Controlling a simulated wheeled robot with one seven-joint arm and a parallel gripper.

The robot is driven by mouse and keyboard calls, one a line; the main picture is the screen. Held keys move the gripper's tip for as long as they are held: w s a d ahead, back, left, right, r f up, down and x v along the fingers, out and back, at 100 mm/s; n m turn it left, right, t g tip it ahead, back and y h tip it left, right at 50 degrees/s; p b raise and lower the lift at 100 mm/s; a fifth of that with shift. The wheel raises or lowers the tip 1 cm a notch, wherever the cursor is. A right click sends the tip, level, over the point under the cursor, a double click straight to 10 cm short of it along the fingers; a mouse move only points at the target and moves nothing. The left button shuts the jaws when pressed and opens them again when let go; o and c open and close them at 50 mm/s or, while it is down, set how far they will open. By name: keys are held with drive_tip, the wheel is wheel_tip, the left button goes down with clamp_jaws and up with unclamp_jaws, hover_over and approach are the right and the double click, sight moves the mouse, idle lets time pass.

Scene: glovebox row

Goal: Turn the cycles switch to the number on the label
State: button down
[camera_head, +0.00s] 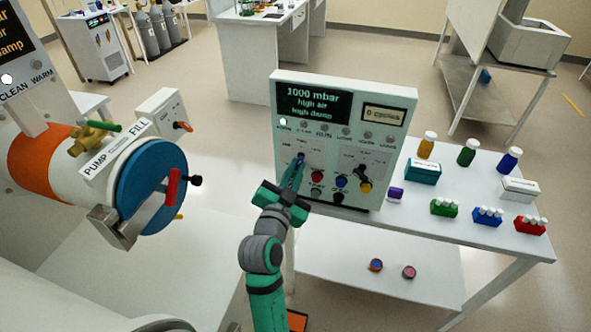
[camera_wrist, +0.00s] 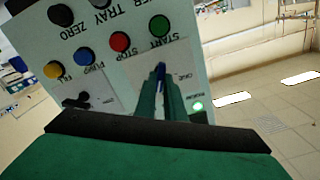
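The control panel (camera_head: 410,96) stands on the white table, with a dark screen reading 1000 mbar, high air, high damp. My gripper (camera_head: 298,164) reaches the panel's left switch from the front. A second, black switch (camera_wrist: 76,101) is free.
Colored buttons (camera_head: 317,177) sit close beside my gripper. Bottles (camera_head: 467,153) and small vial racks (camera_head: 487,217) stand on the table to the right. The glovebox port with a blue door (camera_head: 145,190) is at left. Open floor lies behind.

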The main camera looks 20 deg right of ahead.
drive_tip(key=shift+s+f+m, duration=0.1)
drive_tip(key=shift+f+m, duration=0.05)
drive_tip(key=shift+m, duration=2.65)
drive_tip(key=c, duration=1.8)
unclamp_jaws()
drive_tip(key=shift+c, duration=0.2)
drive_tip(key=v, duration=1)
drive_tip(key=shift+s+a, duration=0.2)
drive_tip(key=shift+s, duration=0.2)
